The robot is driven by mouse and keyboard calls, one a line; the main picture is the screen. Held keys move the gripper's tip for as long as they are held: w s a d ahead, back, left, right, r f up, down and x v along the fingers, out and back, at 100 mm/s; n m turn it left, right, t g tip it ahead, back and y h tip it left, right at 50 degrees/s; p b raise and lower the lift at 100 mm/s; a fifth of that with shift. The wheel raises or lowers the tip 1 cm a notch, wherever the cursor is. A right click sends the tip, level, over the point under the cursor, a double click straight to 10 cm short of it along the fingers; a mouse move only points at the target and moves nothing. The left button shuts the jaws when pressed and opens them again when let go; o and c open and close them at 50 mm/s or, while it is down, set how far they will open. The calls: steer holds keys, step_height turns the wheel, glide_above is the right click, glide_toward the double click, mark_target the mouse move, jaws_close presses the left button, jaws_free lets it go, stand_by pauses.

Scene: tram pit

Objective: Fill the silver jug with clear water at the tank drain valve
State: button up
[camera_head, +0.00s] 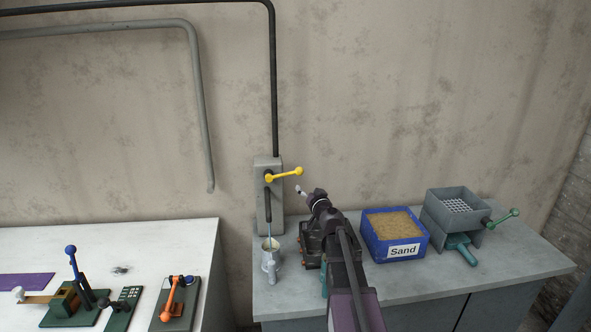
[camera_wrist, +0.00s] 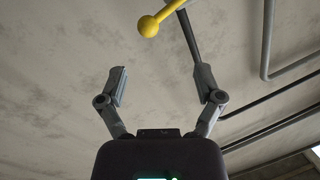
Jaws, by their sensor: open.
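The silver jug (camera_head: 270,262) stands upright on the grey bench under the spout of the tank drain valve (camera_head: 264,198). A thin pale stream runs from the spout into the jug. The inside of the jug looks yellowish, but the liquid's clarity and level are too small to tell. The valve's yellow lever (camera_head: 284,174) points right and slightly up. My gripper (camera_wrist: 160,78) is open and empty, with the lever's yellow ball (camera_wrist: 148,26) beyond its fingertips in the wrist view. In the head view my gripper (camera_head: 301,191) is below and right of the ball, apart from it.
A blue sand box (camera_head: 396,252) and a grey sieve box (camera_head: 452,207) with a green crank stand on the bench to the right. A white table (camera_head: 140,238) at left carries several lever devices. A gap separates table and bench. Pipes run along the wall.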

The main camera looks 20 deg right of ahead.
mark_target(301, 173)
steer(key=shift+w+d+r+m+h, duration=0.15)
steer(key=shift+d+h, duration=0.15)
steer(key=shift+d, duration=0.15)
steer(key=shift+d+r+m+h, duration=0.15)
steer(key=shift+d+h, duration=0.15)
steer(key=shift+d, duration=0.15)
steer(key=shift+w+f, duration=0.1)
steer(key=shift+w, duration=0.05)
steer(key=w, duration=0.9)
steer(key=w+d, duration=0.1)
steer(key=w, duration=0.3)
steer(key=shift+w+d, duration=0.1)
steer(key=shift+w, duration=0.15)
jaws_close()
